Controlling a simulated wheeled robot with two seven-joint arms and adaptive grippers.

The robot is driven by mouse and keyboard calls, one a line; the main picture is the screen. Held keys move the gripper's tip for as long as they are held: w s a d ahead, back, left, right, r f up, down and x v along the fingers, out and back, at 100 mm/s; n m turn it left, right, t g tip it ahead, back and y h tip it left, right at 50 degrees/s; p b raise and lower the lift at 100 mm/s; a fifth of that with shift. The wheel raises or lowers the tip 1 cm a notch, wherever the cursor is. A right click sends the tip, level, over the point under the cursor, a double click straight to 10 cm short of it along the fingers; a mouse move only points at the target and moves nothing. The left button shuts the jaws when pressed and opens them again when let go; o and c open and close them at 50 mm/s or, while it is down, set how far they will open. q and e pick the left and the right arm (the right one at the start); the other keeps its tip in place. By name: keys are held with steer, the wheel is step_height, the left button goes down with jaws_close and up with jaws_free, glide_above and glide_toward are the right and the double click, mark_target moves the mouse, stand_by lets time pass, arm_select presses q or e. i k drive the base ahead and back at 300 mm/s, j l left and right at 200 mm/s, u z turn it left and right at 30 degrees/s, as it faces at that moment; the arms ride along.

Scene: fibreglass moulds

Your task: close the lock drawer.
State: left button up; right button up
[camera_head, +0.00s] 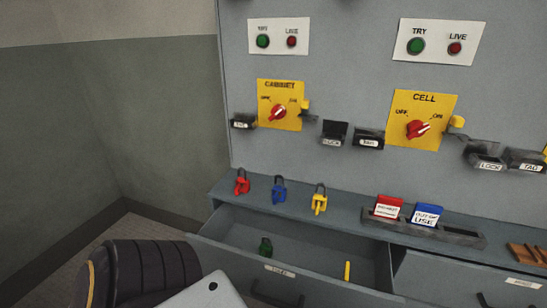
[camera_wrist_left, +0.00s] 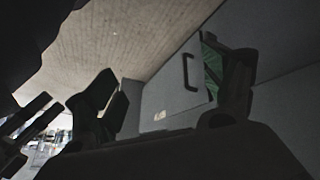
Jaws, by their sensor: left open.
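The lock drawer (camera_head: 325,238) stands open below the counter in the head view. A green padlock (camera_head: 265,247) and a yellow stick-like item (camera_head: 347,270) lie inside it. Its front carries a small label and a dark handle (camera_head: 278,296) near the bottom edge. In the left wrist view a grey drawer front (camera_wrist_left: 178,88) with a dark handle (camera_wrist_left: 191,72) shows beyond my left gripper (camera_wrist_left: 172,68). That gripper is open, its dark fingers apart with nothing between them. In the head view only my left arm shows, at lower left; its fingers are hidden. My right gripper is out of view.
Red (camera_head: 242,184), blue (camera_head: 279,191) and yellow (camera_head: 319,201) padlocks stand on the ledge above the drawer. A card holder (camera_head: 455,236) sits to their right. A second drawer (camera_head: 440,278) at right looks shut. Floor at left is clear.

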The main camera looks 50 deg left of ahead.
mark_target(289, 259)
steer(key=k+j+u, duration=0.15)
steer(key=u, duration=0.2)
steer(key=k+j+u, duration=0.1)
steer(key=u, duration=0.25)
steer(key=j+u, duration=0.35)
steer(key=k+l, duration=0.05)
